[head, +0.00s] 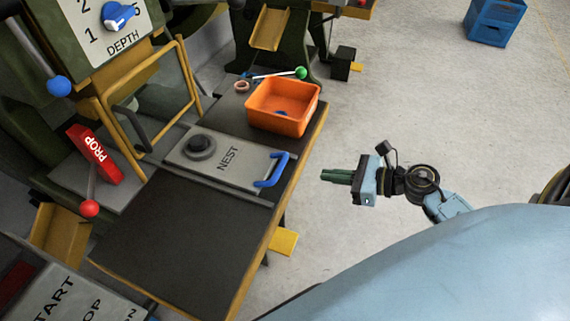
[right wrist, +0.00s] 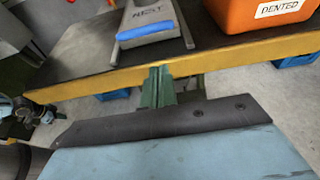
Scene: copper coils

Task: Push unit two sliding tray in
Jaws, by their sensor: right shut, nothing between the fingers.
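The sliding tray is a grey plate marked NEST (head: 218,173) on the dark bench top. It has a round dark nest (head: 199,147) at its left end and a blue handle (head: 272,169) near the bench's yellow edge. In the right wrist view the tray (right wrist: 142,17) shows at the top, with its blue handle (right wrist: 148,34) facing me. My right gripper (head: 323,175) is shut and empty, to the right of the handle and apart from it, pointing left. Its green fingers (right wrist: 158,86) show in the right wrist view. My left gripper does not show clearly.
A yellow pedal (head: 284,242) juts below the bench.

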